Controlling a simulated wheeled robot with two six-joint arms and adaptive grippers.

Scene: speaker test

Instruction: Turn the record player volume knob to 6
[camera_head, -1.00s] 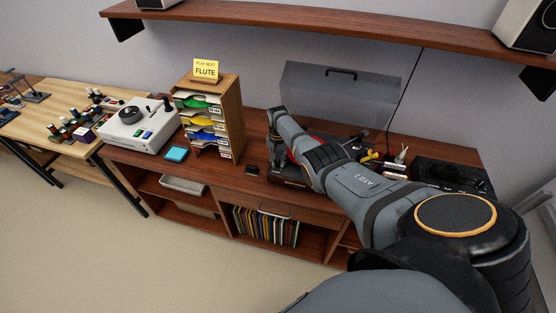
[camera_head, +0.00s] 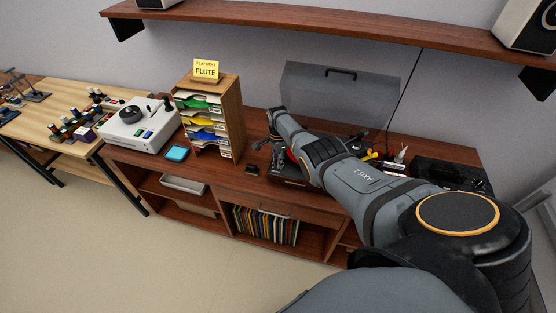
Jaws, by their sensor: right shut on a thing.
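The record player (camera_head: 288,180) stands on the wooden cabinet with its clear lid (camera_head: 335,92) raised. My right arm comes in from the lower right and hides most of the player, including its top. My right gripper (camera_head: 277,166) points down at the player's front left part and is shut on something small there. Its fingertips are small and dark in this view. The thing between them looks like the volume knob, but the knob itself and its scale are hidden. My left gripper is not in view.
A small black box (camera_head: 252,169) lies near the gripper. A white device (camera_head: 140,128) is further left. A black unit (camera_head: 450,174) stands at the right. A shelf hangs above.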

